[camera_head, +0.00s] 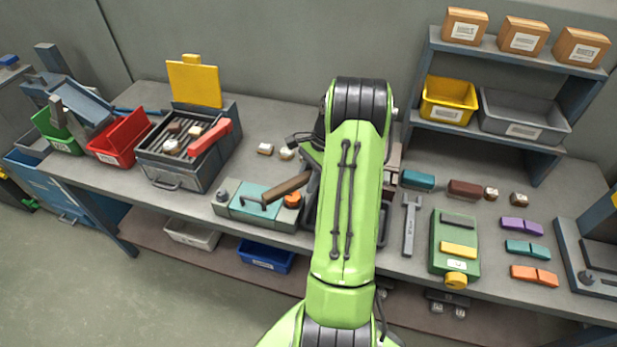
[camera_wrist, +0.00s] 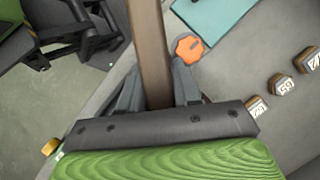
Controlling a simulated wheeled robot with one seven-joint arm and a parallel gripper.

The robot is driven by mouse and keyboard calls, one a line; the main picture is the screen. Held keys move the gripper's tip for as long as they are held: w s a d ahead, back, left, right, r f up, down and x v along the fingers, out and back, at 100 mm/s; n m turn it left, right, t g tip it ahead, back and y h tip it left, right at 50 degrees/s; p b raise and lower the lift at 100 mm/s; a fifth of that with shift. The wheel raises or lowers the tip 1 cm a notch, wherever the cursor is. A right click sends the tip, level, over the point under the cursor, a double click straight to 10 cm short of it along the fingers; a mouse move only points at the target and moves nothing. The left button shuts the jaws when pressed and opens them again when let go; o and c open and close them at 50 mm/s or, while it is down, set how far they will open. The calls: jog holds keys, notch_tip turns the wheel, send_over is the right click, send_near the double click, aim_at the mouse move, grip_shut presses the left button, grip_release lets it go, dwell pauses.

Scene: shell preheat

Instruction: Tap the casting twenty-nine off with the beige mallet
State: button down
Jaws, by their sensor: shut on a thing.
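My gripper (camera_wrist: 158,92) is shut on a brown bar (camera_wrist: 150,40) that looks like a wooden handle. The bar also shows in the head view (camera_head: 287,188), reaching left over the teal fixture (camera_head: 236,205) beside its orange knob (camera_head: 292,200). No mallet head can be made out. My arm hides the gripper in the head view. Several small castings with pale number labels stand on the bench, among them one at right in the wrist view (camera_wrist: 284,84) and one left of my arm in the head view (camera_head: 265,148). I cannot read twenty-nine on any.
A heater box (camera_head: 178,178) with a yellow lid, a red handle and pieces on its grate stands at left, by a red bin (camera_head: 124,140). Right of my arm are a grey wrench-like tool (camera_head: 410,225), a green device (camera_head: 443,228) and a shelf (camera_head: 495,52) with boxes and bins.

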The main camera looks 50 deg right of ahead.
notch_tip(320, 180, down, 7)
jog(key=b, duration=0.2)
jog(key=shift+r+b, duration=0.15)
jog(key=shift+b, duration=0.2)
jog(key=shift+s+a+r, duration=0.1)
jog(key=shift+a+r, duration=0.1)
jog(key=shift+a, duration=0.1)
jog(key=r+p, duration=1.1)
jog(key=shift+d+r+p, duration=0.3)
jog(key=shift+p, duration=0.05)
jog(key=shift+f, duration=0.2)
